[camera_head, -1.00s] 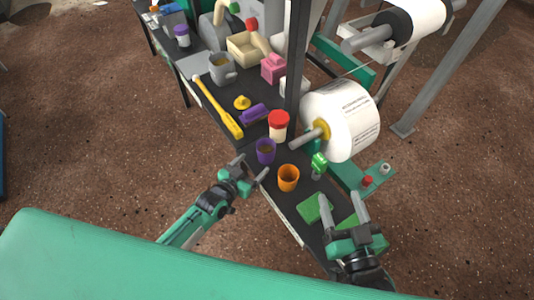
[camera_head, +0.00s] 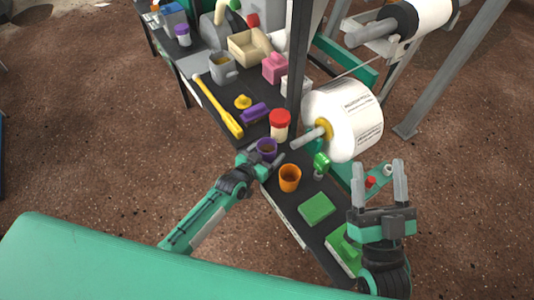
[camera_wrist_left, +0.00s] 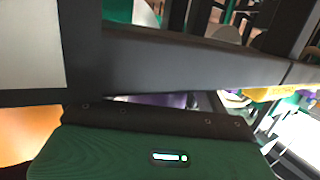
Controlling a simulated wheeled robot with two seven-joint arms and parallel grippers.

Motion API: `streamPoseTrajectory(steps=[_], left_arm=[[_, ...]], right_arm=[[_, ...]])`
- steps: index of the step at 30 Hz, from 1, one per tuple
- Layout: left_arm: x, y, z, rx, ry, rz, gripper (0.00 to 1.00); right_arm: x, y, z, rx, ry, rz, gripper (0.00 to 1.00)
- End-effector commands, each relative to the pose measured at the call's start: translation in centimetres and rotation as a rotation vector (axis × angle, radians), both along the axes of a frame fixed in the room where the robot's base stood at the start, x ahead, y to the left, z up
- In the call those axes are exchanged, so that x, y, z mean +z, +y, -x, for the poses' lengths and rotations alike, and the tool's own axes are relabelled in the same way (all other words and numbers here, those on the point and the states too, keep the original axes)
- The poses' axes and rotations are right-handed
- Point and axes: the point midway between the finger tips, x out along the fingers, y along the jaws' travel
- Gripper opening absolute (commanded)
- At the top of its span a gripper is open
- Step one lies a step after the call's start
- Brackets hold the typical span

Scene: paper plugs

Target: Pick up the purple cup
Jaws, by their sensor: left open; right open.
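The purple cup (camera_head: 267,146) stands upright on the dark bench in the head view. My left gripper (camera_head: 261,157) is open at the cup, with one finger on each side of its near part. I cannot tell whether the fingers touch it. In the left wrist view, my gripper's own body hides most of the scene. A small purple patch (camera_wrist_left: 170,100) shows below the dark bar there. My right gripper (camera_head: 379,168) is open and empty, with its fingers pointing up the picture, right of the bench's near end.
An orange cup (camera_head: 290,178) stands just right of my left gripper. A red-lidded jar (camera_head: 280,124) is close behind the purple cup. A purple object (camera_head: 255,111) and a yellow tool (camera_head: 218,106) lie further back. A large paper roll (camera_head: 345,118) is at right.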

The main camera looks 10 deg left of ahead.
Motion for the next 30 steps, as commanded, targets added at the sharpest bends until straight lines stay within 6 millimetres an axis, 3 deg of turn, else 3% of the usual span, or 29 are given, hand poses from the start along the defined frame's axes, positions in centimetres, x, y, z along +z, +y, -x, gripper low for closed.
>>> streamPoseTrajectory(steps=[5, 12, 25, 30], left_arm=[[0.0, 0.0, 0.0, 0.000, 0.000, 0.000, 0.75], [0.0, 0.0, 0.0, 0.000, 0.000, 0.000, 0.30], [0.5, 0.0, 0.0, 0.000, 0.000, 0.001, 0.30], [1.9, 0.0, 0.0, 0.000, -0.001, 0.001, 0.30]], right_arm=[[0.0, 0.0, 0.0, 0.000, 0.000, 0.000, 0.62], [0.0, 0.0, 0.0, 0.000, 0.001, 0.000, 0.62], [-0.1, 0.1, -0.2, 0.004, 0.022, 0.006, 0.62], [-2.6, 0.9, -0.4, 0.023, 0.153, 0.035, 0.62]])
